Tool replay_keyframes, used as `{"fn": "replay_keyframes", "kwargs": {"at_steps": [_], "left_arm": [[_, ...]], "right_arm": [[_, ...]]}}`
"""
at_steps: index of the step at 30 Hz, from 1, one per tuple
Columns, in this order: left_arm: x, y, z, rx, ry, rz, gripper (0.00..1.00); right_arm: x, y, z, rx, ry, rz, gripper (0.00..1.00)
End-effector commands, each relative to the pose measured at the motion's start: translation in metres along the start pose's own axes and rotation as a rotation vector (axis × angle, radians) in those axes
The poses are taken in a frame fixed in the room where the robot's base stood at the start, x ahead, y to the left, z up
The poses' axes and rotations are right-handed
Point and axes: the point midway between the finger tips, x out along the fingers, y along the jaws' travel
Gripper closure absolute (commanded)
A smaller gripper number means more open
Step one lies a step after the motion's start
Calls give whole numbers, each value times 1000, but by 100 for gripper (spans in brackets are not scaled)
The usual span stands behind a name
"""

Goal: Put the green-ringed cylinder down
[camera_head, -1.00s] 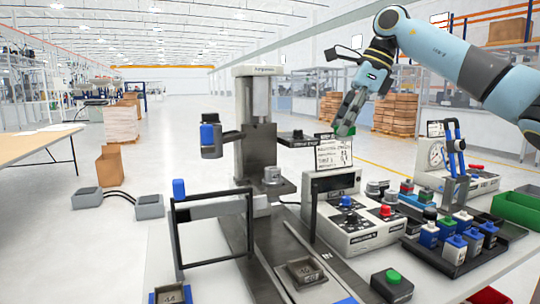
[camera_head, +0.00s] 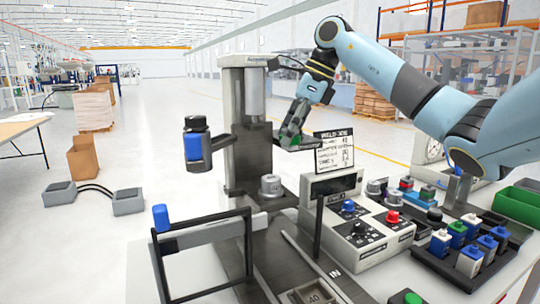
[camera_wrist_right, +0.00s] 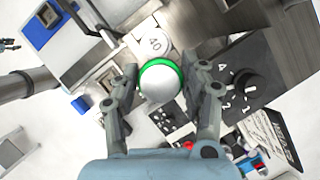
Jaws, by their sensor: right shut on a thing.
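My right gripper (camera_head: 292,134) hangs just right of the dark press column (camera_head: 246,155), above the grey machine bench. In the right wrist view its two fingers (camera_wrist_right: 160,76) are closed on either side of a pale round cylinder (camera_wrist_right: 158,83) with a bright green ring. The cylinder's end faces the wrist camera. My left gripper is not in these views.
A control box (camera_head: 361,222) with blue and red knobs stands right of the press, with a text sign (camera_head: 334,152) behind it. A black rack (camera_head: 449,262) holds several coloured bottles.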

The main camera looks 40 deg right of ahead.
Motion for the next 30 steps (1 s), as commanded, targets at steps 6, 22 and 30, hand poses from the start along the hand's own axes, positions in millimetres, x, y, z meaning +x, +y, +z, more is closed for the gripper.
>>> {"fn": "replay_keyframes", "kwargs": {"at_steps": [6,22,30], "left_arm": [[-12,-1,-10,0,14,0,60],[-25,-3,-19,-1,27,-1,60],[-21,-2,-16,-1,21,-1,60]], "right_arm": [[34,9,24,0,-2,2,93],[77,9,10,0,1,-2,93],[80,10,8,0,1,-1,53]]}}
